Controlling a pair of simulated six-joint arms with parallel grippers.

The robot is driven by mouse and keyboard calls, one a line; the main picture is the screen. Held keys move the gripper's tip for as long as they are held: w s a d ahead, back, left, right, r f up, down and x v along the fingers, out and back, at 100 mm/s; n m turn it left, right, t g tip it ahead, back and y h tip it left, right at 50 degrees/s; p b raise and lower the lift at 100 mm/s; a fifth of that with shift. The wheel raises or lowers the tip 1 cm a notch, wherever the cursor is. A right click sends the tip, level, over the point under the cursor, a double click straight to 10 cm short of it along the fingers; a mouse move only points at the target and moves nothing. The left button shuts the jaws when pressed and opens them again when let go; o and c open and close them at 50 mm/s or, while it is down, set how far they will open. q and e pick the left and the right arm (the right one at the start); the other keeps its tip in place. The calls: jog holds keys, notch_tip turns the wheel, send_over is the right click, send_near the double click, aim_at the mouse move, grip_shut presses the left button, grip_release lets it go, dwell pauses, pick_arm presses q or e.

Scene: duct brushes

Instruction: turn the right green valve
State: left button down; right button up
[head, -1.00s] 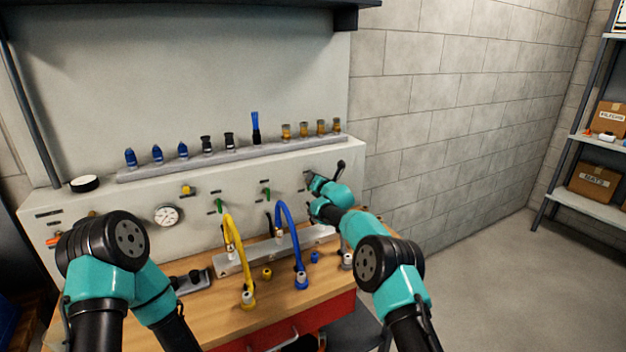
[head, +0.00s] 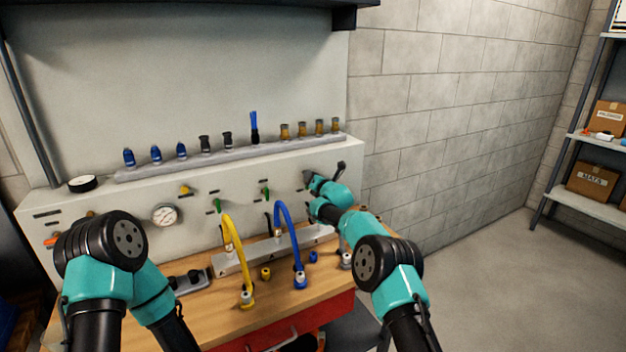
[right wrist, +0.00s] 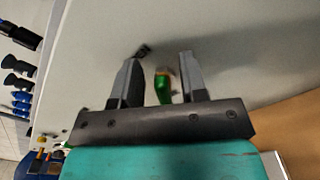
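In the right wrist view a green valve handle (right wrist: 163,90) stands between the two fingers of my right gripper (right wrist: 160,62). The fingers are open, with a gap on each side of the handle. In the head view my right gripper (head: 311,181) is at the right end of the light panel and hides the valve there. Two other green valves, the left one (head: 217,205) and the middle one (head: 265,194), show on the panel. My left arm is at the lower left; its gripper is not visible.
A yellow hose (head: 231,245) and a blue hose (head: 291,240) arch up from the wooden bench (head: 210,315), left of my right arm. A gauge (head: 165,214) is on the panel (head: 120,215). Several brushes and fittings stand on the grey ledge (head: 235,155) above.

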jog(key=shift+s+d, duration=0.1)
jog(key=shift+s, duration=0.05)
jog(key=v, duration=1.7)
dwell(0.3)
